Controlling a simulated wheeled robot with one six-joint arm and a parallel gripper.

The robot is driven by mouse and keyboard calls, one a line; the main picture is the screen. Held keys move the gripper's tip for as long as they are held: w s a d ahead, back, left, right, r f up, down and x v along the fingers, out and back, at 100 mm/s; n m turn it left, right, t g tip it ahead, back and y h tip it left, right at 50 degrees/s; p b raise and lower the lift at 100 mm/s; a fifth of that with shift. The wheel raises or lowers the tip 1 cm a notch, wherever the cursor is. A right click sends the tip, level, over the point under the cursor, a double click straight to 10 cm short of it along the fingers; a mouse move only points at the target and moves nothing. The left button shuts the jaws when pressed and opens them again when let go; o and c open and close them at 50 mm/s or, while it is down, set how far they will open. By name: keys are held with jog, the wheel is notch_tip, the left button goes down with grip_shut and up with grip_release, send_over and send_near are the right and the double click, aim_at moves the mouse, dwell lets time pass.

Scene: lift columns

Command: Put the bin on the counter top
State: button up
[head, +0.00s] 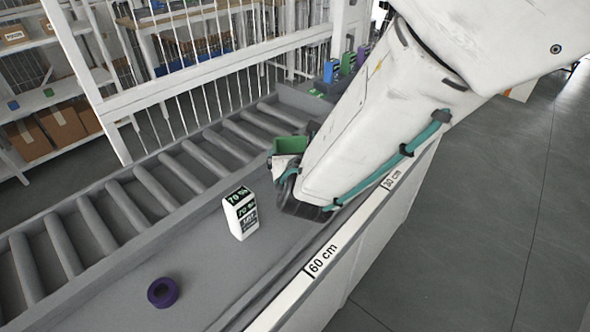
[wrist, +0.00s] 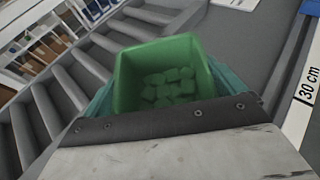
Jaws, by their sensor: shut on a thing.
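The bin is a small green open-topped box (wrist: 160,65) with several small green pieces inside, seen in the wrist view. In the head view only a part of the bin (head: 290,145) shows beside my arm. My gripper (wrist: 160,100) is shut on the bin, with teal fingers along its left and right sides. The counter top (head: 115,285) is the grey flat surface beside the rollers. The bin is over or near the counter and roller edge; I cannot tell whether it touches the surface.
A white and green carton (head: 241,214) stands upright on the counter, and a purple ring (head: 162,292) lies in front of it. Rollers (head: 125,208) run along the left. Several small boxes (head: 347,64) stand at the far end. The counter's front is free around the ring.

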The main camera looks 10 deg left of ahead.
jog(key=shift+f, duration=2.1)
jog(key=shift+f, duration=0.1)
jog(key=o, duration=0.7)
